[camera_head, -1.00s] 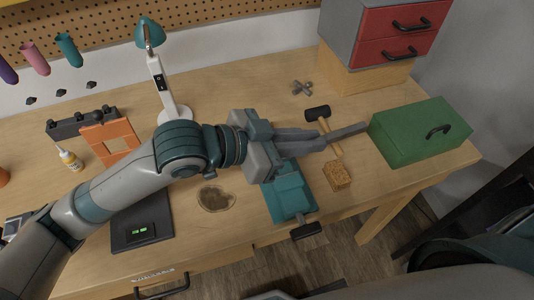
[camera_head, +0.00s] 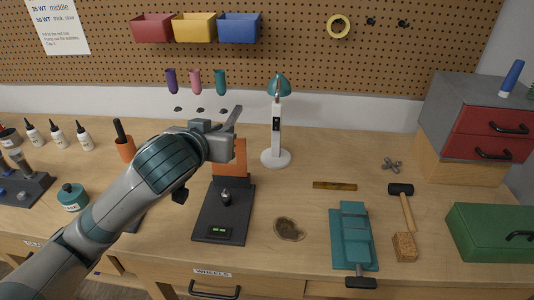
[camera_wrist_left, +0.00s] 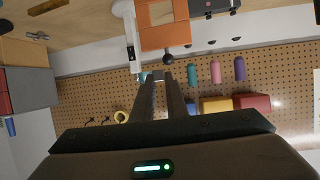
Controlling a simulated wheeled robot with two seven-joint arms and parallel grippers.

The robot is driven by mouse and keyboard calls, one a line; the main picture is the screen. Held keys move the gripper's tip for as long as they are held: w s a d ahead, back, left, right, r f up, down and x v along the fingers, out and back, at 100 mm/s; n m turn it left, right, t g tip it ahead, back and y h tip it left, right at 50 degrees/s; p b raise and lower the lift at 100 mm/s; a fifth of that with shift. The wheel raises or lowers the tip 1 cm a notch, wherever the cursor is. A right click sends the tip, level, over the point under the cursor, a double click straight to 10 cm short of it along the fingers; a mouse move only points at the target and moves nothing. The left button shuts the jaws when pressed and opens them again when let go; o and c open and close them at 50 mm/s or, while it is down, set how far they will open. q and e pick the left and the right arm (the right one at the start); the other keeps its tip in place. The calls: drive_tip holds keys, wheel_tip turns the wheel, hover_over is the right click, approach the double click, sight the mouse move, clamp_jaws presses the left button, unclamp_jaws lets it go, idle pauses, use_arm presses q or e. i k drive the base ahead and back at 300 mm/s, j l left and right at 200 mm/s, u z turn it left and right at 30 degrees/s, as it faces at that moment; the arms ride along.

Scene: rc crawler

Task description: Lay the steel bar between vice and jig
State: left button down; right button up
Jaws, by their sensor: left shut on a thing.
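My left gripper (camera_head: 237,113) is raised over the left middle of the bench. In the left wrist view its fingers (camera_wrist_left: 159,76) close on a small grey piece, seen nearly end-on, which I take for the steel bar (camera_wrist_left: 158,74); its length is hidden. The teal vice (camera_head: 355,235) lies at the bench's front, right of centre, well away from the gripper. An orange upright piece (camera_head: 238,163), perhaps the jig, stands just below the gripper and is partly hidden by it; it also shows in the left wrist view (camera_wrist_left: 160,36). My right gripper is out of view.
A lamp (camera_head: 276,140) stands behind. A mallet (camera_head: 405,205), cork block (camera_head: 404,247) and green toolbox (camera_head: 490,232) are on the right. Bare wood lies around the strip.

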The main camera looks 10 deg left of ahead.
sight(288, 229)
drive_tip(key=l+u, duration=0.1)
drive_tip(key=u, duration=1.15)
drive_tip(key=k+l, duration=0.2)
drive_tip(key=l, duration=0.15)
drive_tip(key=k+l, duration=0.2)
drive_tip(key=l, duration=0.2)
drive_tip(key=k+l, duration=0.45)
drive_tip(key=l, duration=0.3)
